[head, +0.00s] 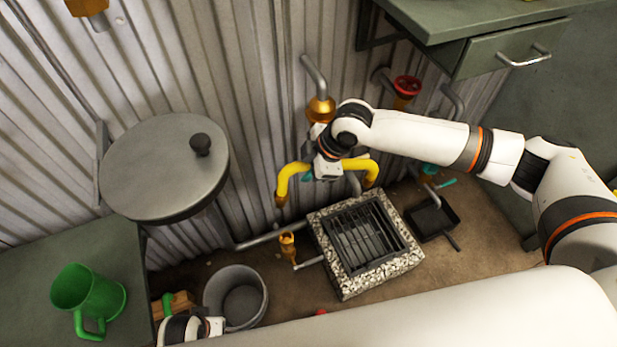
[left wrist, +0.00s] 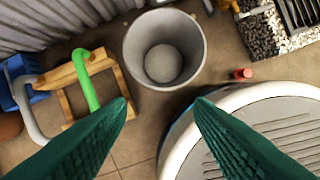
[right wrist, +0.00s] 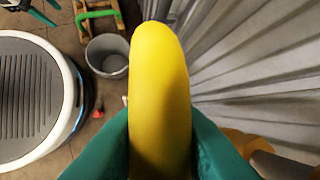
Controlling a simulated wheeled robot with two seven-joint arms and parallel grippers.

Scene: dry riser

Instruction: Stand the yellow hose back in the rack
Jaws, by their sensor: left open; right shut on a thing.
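The yellow hose (head: 290,178) is a bent, arch-shaped piece with both ends pointing down. My right gripper (head: 328,172) is shut on the middle of its arch and holds it up by the corrugated wall, above the floor grate. The hose (right wrist: 160,95) fills the middle of the right wrist view between the green fingers. The wooden rack (left wrist: 72,103) is on the floor at the left of the left wrist view, with a green hose (left wrist: 84,80) and a grey hose (left wrist: 28,110) at it. In the head view the rack (head: 178,303) is mostly hidden. My left gripper (left wrist: 162,105) is open and empty.
A grey bucket (head: 237,318) stands right of the rack. A stone-rimmed grate (head: 335,275), a brass standpipe (head: 287,246) and a black pan (head: 433,219) are on the floor. A round grey lid (head: 150,170) and a green jug (head: 85,290) are at left, a drawer cabinet (head: 480,60) upper right.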

